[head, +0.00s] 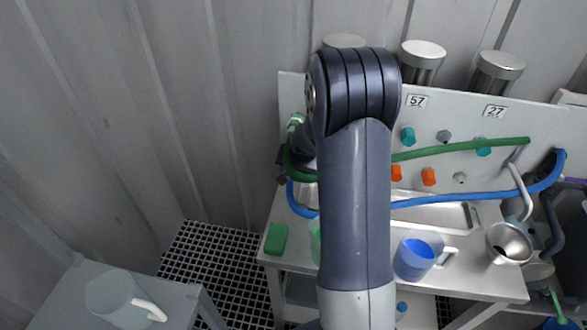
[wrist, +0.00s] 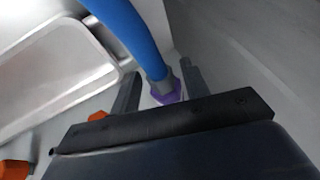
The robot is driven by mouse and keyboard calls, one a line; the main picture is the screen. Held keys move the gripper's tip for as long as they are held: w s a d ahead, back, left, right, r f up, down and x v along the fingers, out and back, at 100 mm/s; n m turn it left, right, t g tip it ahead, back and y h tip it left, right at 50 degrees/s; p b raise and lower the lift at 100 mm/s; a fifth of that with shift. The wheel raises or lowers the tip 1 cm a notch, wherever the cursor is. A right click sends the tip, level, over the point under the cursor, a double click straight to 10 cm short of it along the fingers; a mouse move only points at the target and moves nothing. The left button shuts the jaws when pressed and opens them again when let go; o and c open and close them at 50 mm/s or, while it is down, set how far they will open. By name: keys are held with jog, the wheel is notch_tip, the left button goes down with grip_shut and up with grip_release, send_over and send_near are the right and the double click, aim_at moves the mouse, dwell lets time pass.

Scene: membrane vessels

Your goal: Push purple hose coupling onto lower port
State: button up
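In the wrist view a purple coupling (wrist: 166,91) sits on the end of a blue hose (wrist: 138,36), behind a grey collar. My gripper (wrist: 158,69) has its two fingers on either side of this end. A gap shows between the left finger and the coupling; the right finger is close beside it, and I cannot tell whether they touch. In the head view the blue hose (head: 470,197) runs leftward behind my arm, which hides the coupling and fingertips. I cannot make out the lower port in either view.
A white panel (head: 550,120) carries teal and orange knobs (head: 428,177). A green hose (head: 470,147) crosses it. A sink (head: 430,216), a blue cup (head: 413,258), a metal jug (head: 508,243) and a green block (head: 276,239) are on the bench. A glass mug (head: 115,298) stands at lower left.

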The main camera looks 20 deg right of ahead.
grip_shut()
dwell(0.5)
